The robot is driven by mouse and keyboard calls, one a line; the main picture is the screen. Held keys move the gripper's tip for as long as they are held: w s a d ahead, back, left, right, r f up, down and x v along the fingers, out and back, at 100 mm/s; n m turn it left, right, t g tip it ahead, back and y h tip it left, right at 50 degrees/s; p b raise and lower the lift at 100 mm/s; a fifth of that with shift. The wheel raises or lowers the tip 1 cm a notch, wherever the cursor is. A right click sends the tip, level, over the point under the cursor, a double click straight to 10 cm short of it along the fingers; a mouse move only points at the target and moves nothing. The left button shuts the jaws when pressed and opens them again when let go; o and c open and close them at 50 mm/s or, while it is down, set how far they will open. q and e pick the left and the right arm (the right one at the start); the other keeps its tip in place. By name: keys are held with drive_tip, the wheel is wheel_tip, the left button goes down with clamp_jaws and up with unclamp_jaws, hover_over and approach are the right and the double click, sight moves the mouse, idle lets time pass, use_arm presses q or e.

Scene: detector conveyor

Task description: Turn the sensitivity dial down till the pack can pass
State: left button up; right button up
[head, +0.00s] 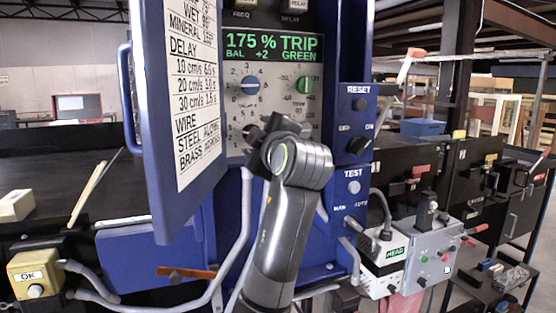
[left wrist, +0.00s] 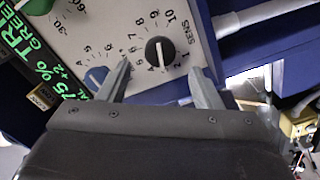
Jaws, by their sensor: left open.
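The sensitivity dial (left wrist: 160,52), a round black knob with a white pointer line, sits on the pale panel (left wrist: 110,22) beside the word SENS in the left wrist view. I cannot tell its exact setting. My left gripper (left wrist: 163,80) is open, its fingers apart on either side of the dial, with no clear contact. In the head view the left gripper (head: 262,132) is at the panel's lower part and hides the dial. The display (head: 272,47) reads 175 % TRIP, BAL +2, GREEN. My right gripper is not in view.
A blue dial (head: 250,86) and a green dial (head: 306,86) sit above the gripper. An open blue door (head: 152,130) with a printed chart stands left of the panel. RESET and TEST boxes are at right. A pale block (head: 16,205) lies on the dark surface at far left.

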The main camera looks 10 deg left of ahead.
use_arm(q)
drive_tip(key=b+v, duration=0.4)
drive_tip(key=v, duration=0.8)
drive_tip(key=shift+s+d, duration=0.2)
drive_tip(key=shift+d, duration=0.05)
